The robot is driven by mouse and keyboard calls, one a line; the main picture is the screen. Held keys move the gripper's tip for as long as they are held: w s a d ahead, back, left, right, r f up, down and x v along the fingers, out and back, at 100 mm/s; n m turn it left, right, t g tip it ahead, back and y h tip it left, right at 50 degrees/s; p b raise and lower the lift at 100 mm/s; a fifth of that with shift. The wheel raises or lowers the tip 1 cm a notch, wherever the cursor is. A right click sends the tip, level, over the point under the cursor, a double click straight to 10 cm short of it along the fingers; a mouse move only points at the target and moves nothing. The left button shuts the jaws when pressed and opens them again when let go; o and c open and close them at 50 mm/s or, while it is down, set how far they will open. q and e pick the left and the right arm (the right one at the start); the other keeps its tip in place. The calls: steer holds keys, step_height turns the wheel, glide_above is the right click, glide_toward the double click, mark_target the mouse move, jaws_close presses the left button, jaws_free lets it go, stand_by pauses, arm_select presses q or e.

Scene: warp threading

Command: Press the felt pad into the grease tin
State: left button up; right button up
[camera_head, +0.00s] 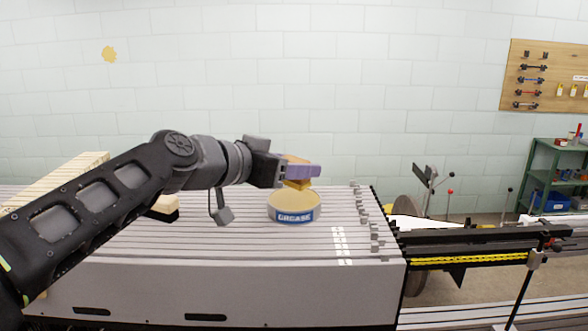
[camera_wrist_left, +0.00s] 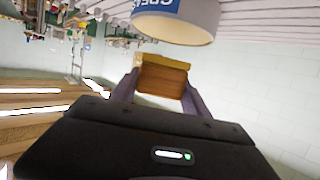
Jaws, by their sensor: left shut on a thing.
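The grease tin (camera_head: 293,207) is a round, open tin with a blue GREASE label, standing on the slatted grey bench top. It also shows at the top of the left wrist view (camera_wrist_left: 205,22). My left gripper (camera_head: 303,172) is shut on the felt pad (camera_head: 298,185), a tan-yellow block with a wooden-looking back. The pad is above the tin's opening; whether it touches the grease I cannot tell. In the left wrist view the pad (camera_wrist_left: 162,76) sits between the two purple-grey fingers. My right gripper is not in view.
The bench top (camera_head: 110,238) is clear in front of the tin. A pale block with a dark base (camera_head: 164,208) lies behind my left arm. Small metal pieces (camera_head: 375,235) line the bench's right edge. A machine with dark rails (camera_head: 470,245) stands at right.

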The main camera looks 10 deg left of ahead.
mark_target(294, 159)
arm_select(q)
steer(key=shift+r+p, duration=1.1)
steer(key=shift+r, duration=0.8)
